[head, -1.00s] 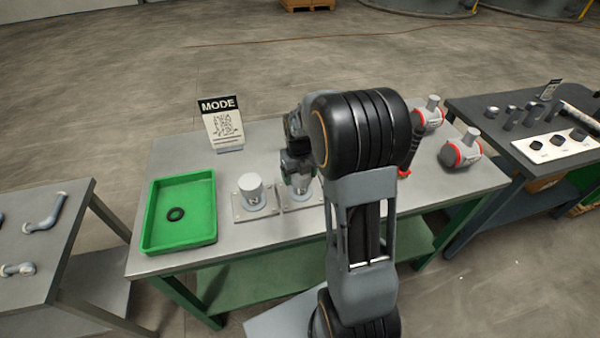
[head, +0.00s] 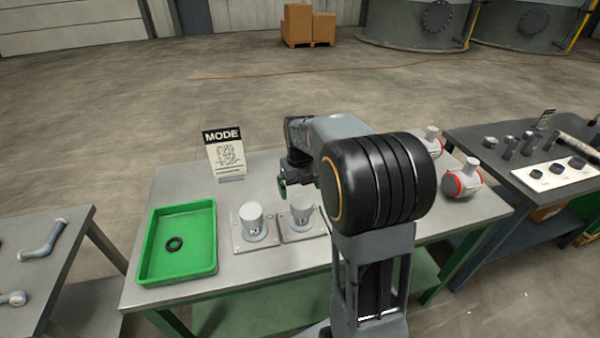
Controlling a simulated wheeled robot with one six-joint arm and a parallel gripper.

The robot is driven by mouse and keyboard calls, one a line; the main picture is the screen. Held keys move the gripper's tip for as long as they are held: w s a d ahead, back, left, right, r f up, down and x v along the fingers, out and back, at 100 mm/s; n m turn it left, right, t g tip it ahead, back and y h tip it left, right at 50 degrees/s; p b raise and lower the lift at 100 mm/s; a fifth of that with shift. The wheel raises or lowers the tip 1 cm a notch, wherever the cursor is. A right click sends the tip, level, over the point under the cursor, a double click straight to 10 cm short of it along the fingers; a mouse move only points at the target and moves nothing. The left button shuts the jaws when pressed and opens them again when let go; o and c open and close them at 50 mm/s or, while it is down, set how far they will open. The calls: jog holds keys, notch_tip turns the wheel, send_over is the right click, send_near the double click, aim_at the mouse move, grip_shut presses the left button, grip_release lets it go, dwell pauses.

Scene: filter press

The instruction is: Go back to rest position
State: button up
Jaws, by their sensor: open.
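My gripper (head: 285,188) is at the end of my arm in the head view, raised above the table (head: 285,263), behind the two metal cylinders. It is open and looks empty, though my arm's links hide part of it. One metal cylinder (head: 252,222) stands upright on a square plate left of centre. A second cylinder (head: 301,211) stands upright on a plate just right of it, below and apart from my gripper.
A MODE sign (head: 226,158) stands behind. Red-and-white fittings (head: 464,180) are at the right. Side tables (head: 40,250) flank it. The floor behind is clear up to stacked boxes (head: 298,22).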

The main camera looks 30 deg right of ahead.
notch_tip(320, 180, up, 6)
jog(key=s+a+m+t, duration=0.1)
jog(key=s+a+m, duration=0.2)
jog(key=m, duration=0.8)
jog(key=s+a+f+m+t, duration=0.1)
jog(key=s+a+m, duration=0.2)
jog(key=s+m, duration=0.4)
jog(key=s+a+f+m+t, duration=0.1)
jog(key=s+m, duration=0.4)
jog(key=m, duration=1.2)
jog(key=shift+s+a+f+t, duration=0.15)
jog(key=shift+s+a+t, duration=0.3)
jog(key=shift+a, duration=0.45)
